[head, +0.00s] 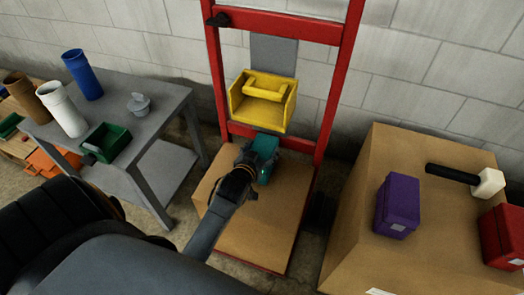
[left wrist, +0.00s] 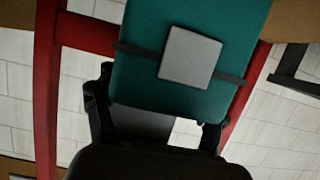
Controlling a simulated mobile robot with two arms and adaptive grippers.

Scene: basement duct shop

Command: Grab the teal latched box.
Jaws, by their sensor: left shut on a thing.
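The teal latched box (head: 264,146) is at the middle of the head view, over the back part of a cardboard box in the red frame. In the left wrist view the teal box (left wrist: 185,45) fills the top middle, with a grey square plate and a dark band across its face. My left gripper (head: 250,162) is shut on it, with a dark finger at either side in the left wrist view (left wrist: 158,118). The gripper hides part of the box in the head view. I cannot tell whether the box touches the cardboard below. My right gripper is not in view.
The red frame (head: 216,80) stands around the cardboard box (head: 265,222), with a yellow bin (head: 246,113) above. At left, a grey table (head: 160,95) holds tubes and a green bin (head: 107,142). At right, a large carton (head: 365,165) bears a purple box (head: 397,205), mallet (head: 455,174) and red box (head: 505,237).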

